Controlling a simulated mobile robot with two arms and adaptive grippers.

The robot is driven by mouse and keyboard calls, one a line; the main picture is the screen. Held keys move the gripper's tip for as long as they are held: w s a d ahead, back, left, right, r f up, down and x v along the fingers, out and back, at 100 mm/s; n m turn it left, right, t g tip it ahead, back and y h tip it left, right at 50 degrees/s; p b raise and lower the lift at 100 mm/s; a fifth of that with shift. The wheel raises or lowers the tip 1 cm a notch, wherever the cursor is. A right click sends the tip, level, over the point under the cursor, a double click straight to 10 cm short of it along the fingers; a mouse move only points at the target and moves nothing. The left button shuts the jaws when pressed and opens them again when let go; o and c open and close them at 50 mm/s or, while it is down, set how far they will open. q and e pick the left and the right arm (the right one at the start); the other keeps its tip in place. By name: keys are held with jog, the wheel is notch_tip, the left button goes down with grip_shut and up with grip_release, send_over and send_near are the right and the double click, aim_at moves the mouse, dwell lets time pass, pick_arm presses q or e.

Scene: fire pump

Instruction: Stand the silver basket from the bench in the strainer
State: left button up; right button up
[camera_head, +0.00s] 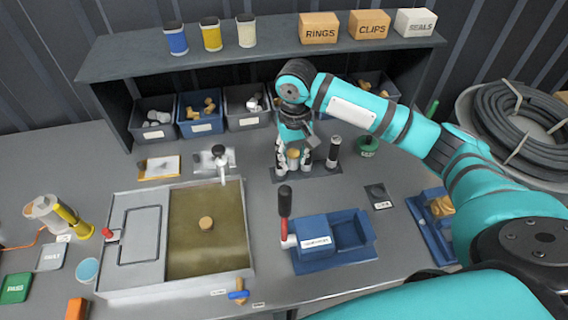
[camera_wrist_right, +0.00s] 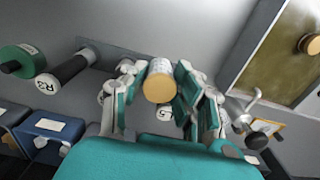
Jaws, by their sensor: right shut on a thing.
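My right gripper (camera_head: 293,160) points down at the back of the bench and is shut on a small pale cylinder with a tan end (camera_head: 293,155). In the right wrist view the fingers (camera_wrist_right: 160,90) close on both sides of this cylinder (camera_wrist_right: 159,84). I cannot tell for certain that it is the silver basket. It is over or on a dark base plate (camera_head: 318,172), and its lower end is hidden. A blue housing (camera_head: 313,243) with an open cavity, which may be the strainer, is at the front middle; its label is too small to read. My left gripper is not in view.
A black cylinder (camera_head: 333,150) stands right of the gripper, and a green-based part (camera_head: 367,146) beyond it. An upright black handle (camera_head: 285,203) rises beside the housing. A tank (camera_head: 205,225) fills the left. Bins (camera_head: 198,118) and a shelf (camera_head: 270,52) stand behind.

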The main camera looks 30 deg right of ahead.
aim_at(295, 169)
jog(key=f, duration=0.2)
jog(key=s+f, duration=0.1)
jog(key=f, duration=0.1)
jog(key=shift+f+p, duration=0.15)
jog(key=shift+p, duration=0.25)
jog(key=shift+f, duration=0.4)
jog(key=f, duration=0.4)
jog(key=shift+w+p, duration=0.2)
jog(key=shift+p, duration=0.15)
jog(key=shift+f, duration=0.1)
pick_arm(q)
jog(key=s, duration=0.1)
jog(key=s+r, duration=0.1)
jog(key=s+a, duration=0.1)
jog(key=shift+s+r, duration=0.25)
pick_arm(e)
jog(key=o, duration=0.9)
jog(key=shift+f, duration=0.1)
jog(key=shift+o, duration=0.2)
